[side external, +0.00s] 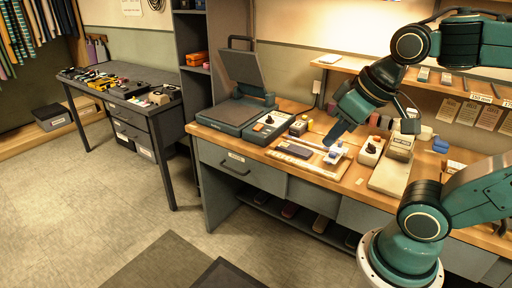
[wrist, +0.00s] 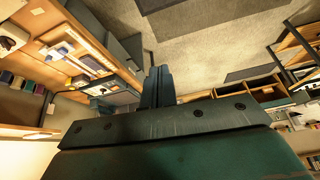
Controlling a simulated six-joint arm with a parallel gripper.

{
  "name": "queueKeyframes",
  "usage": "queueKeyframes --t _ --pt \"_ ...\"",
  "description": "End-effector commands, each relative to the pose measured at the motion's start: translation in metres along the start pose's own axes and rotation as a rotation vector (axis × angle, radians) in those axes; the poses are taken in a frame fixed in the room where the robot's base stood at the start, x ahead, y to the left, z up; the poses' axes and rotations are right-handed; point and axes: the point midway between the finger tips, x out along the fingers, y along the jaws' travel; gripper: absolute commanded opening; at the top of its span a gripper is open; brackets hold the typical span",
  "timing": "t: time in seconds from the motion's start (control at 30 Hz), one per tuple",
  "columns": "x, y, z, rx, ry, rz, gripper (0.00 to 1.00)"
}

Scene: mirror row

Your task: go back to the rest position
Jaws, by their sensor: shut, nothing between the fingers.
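My gripper (side external: 331,137) hangs above the workbench (side external: 262,158) in the side view, pointing down and to the left. Its fingers are together with nothing between them. In the wrist view the two dark fingers (wrist: 158,76) lie side by side at the middle. In the side view the tips appear over a board (side external: 312,163) that bears a dark flat block (side external: 294,150) and a small blue-and-white item (side external: 334,154). I cannot tell how high the tips are above them.
A heat press (side external: 243,84) with its lid raised stands left of my gripper. A shelf (side external: 440,84) runs behind. The floor (side external: 150,195) in front is open.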

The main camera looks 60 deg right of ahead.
Motion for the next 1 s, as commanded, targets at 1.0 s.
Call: queueKeyframes --t 1.0 --pt "-0.0007 -0.0058 0.0105 -0.077 0.015 -0.018 0.33"
